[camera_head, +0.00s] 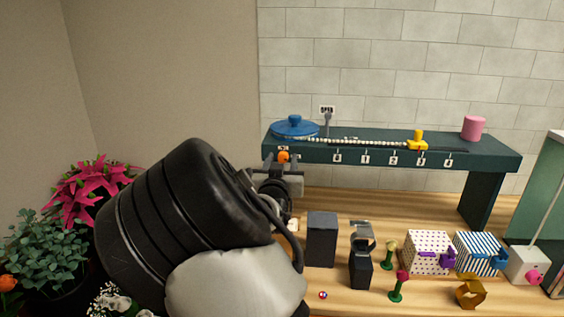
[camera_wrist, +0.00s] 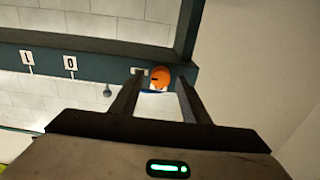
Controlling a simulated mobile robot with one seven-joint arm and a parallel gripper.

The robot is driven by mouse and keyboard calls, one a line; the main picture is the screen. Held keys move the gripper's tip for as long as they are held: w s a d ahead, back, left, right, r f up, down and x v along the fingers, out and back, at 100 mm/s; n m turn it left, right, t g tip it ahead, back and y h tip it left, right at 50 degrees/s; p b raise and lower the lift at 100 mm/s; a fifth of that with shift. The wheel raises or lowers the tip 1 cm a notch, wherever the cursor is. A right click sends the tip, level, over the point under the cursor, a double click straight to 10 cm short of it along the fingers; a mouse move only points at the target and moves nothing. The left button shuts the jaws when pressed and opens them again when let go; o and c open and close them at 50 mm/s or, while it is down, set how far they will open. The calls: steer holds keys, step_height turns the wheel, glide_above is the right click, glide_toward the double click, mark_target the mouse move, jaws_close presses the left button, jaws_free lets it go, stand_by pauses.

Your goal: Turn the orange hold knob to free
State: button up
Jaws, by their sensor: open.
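The orange hold knob (camera_head: 283,156) is on the front face of a dark teal raised shelf (camera_head: 500,160), near its left end. My gripper (camera_head: 288,173) is right at the knob, in front of and slightly below it. In the wrist view the orange knob (camera_wrist: 160,76) shows between the tips of my two open fingers (camera_wrist: 157,92). I cannot tell whether either finger touches it. A small pale plate (camera_wrist: 139,71) sits beside the knob, its marking too small to read. The knob's turn position is not clear.
A blue lidded disc (camera_head: 295,127) stands on the shelf above the knob, with a yellow slider (camera_head: 417,140) and a pink cylinder (camera_head: 473,128) to the right. Below are a dark box (camera_head: 321,240), patterned boxes and small stands. Potted plants (camera_head: 45,240) are at left.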

steer(key=shift+c, duration=0.3)
steer(key=c, duration=1)
steer(key=shift+o, duration=0.2)
steer(key=shift+n, duration=0.3)
steer(key=n+p, duration=0.1)
steer(key=n, duration=0.3)
steer(key=shift+a+n, duration=0.1)
steer(key=shift+n, duration=0.2)
steer(key=n+p, duration=0.1)
steer(key=n, duration=0.3)
steer(key=shift+a+n, duration=0.1)
steer(key=shift+n, duration=0.2)
steer(key=n+p, duration=0.1)
steer(key=n, duration=0.3)
steer(key=shift+f, duration=0.1)
steer(key=shift+n, duration=2)
